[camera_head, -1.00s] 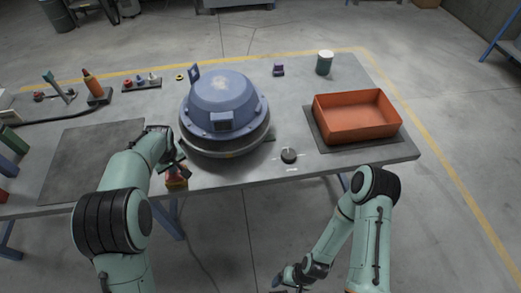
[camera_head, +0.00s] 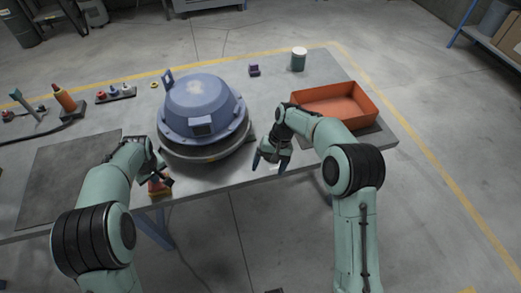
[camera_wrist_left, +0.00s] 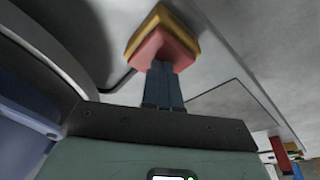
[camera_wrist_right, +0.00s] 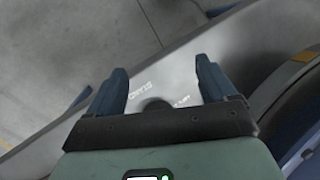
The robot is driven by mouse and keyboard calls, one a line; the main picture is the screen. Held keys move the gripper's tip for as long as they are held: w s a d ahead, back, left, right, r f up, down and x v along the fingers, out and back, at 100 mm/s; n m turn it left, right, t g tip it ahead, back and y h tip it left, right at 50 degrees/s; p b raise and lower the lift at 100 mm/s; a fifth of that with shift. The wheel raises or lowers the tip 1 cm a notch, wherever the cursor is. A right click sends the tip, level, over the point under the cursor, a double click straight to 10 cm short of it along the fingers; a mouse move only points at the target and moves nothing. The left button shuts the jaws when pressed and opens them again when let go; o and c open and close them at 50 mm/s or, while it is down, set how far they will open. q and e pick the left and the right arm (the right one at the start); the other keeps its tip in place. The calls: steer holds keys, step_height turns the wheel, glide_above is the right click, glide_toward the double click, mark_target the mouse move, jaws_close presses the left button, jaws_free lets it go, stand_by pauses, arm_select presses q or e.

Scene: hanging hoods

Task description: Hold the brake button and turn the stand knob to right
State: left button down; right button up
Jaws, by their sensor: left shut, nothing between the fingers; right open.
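The brake button is a red block on a yellow base (camera_head: 157,188) at the table's front edge. It also shows in the left wrist view (camera_wrist_left: 158,46). My left gripper (camera_head: 165,180) is shut and empty. Its fingertips meet the red face in the left wrist view (camera_wrist_left: 161,68); whether it is pressed in cannot be told. My right gripper (camera_head: 271,163) is open above the front edge, right of the blue hood. The dark round stand knob (camera_wrist_right: 154,104) shows partly between its fingers in the right wrist view, beside printed lettering. My right gripper and arm hide the knob in the head view.
The blue domed hood (camera_head: 200,95) stands on a round base between my grippers. An orange bin (camera_head: 335,105) is behind my right forearm. A dark mat (camera_head: 70,170) lies left.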

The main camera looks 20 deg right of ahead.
steer(key=w+d+r+m+t+h, duration=0.2)
steer(key=w+d+r+m+h, duration=0.15)
steer(key=w+r+m, duration=0.45)
steer(key=f, duration=0.3)
steer(key=f+n, duration=0.1)
steer(key=f, duration=0.3)
steer(key=f+n, duration=0.1)
steer(key=f, duration=0.2)
steer(key=shift+s+a+f, duration=0.2)
steer(key=shift+s, duration=0.15)
steer(key=c, duration=1.1)
